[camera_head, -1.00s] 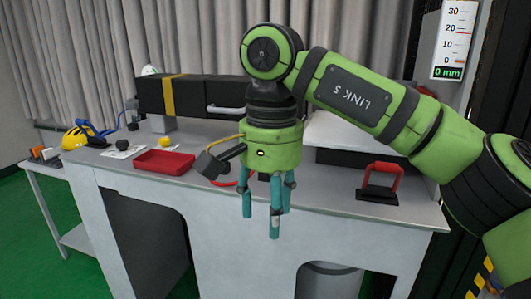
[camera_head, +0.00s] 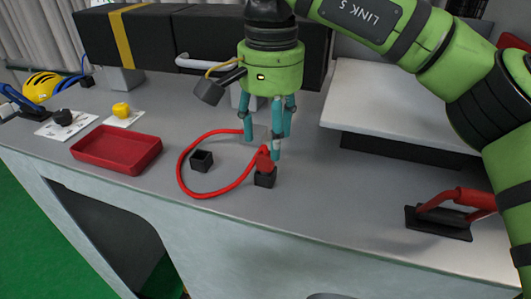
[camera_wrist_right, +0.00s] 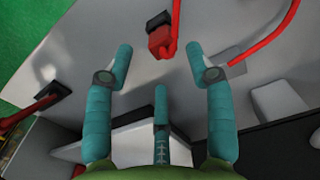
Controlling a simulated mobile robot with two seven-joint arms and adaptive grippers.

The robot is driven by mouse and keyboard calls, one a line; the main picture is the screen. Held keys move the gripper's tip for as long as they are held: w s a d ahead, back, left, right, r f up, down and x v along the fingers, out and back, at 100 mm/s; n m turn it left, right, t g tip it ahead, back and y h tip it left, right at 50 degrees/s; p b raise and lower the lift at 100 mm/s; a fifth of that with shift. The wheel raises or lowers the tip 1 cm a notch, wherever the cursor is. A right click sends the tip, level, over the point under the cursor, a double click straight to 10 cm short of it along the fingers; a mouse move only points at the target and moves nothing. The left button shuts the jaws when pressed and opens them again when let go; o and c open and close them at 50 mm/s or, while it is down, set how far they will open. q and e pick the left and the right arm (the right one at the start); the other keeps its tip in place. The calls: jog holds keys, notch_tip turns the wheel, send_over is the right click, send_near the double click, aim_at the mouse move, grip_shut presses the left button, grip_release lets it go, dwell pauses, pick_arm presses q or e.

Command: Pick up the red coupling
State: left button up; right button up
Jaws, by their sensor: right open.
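The red coupling (camera_head: 265,159) sits upright in a small black holder (camera_head: 265,180) on the grey workbench, with a red hose (camera_head: 182,165) looping left from it. My right gripper (camera_head: 269,142) points down with its three teal fingers spread, just above and behind the coupling in the head view. One fingertip overlaps the coupling's top there; I cannot tell whether they touch. In the right wrist view the coupling (camera_wrist_right: 160,40) lies just beyond the open fingertips (camera_wrist_right: 160,62), with nothing between them. My left gripper is not in view.
An empty black holder (camera_head: 201,161) stands inside the hose loop. A red tray (camera_head: 118,150) and a yellow knob (camera_head: 121,110) are to the left. A red-handled black tool (camera_head: 440,222) lies at the right. A long black box (camera_head: 150,42) and a white raised plate (camera_head: 400,105) stand behind.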

aim_at(266, 153)
jog(key=shift+s+a+f+p, duration=0.15)
jog(key=shift+s+f+p, duration=0.1)
jog(key=shift+f, duration=0.3)
jog(key=shift+s+a+f+p, duration=0.15)
jog(key=shift+f+p, duration=0.1)
jog(key=shift+f, duration=0.3)
jog(key=shift+w+f, duration=0.25)
jog(key=shift+f, duration=0.9)
jog(key=shift+w+f, duration=0.1)
jog(key=shift+f, duration=0.1)
jog(key=c, duration=0.9)
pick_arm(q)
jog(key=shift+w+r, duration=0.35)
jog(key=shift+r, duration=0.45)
pick_arm(e)
jog(key=shift+c, duration=0.3)
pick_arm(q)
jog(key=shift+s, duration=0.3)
pick_arm(e)
jog(key=shift+r, duration=0.1)
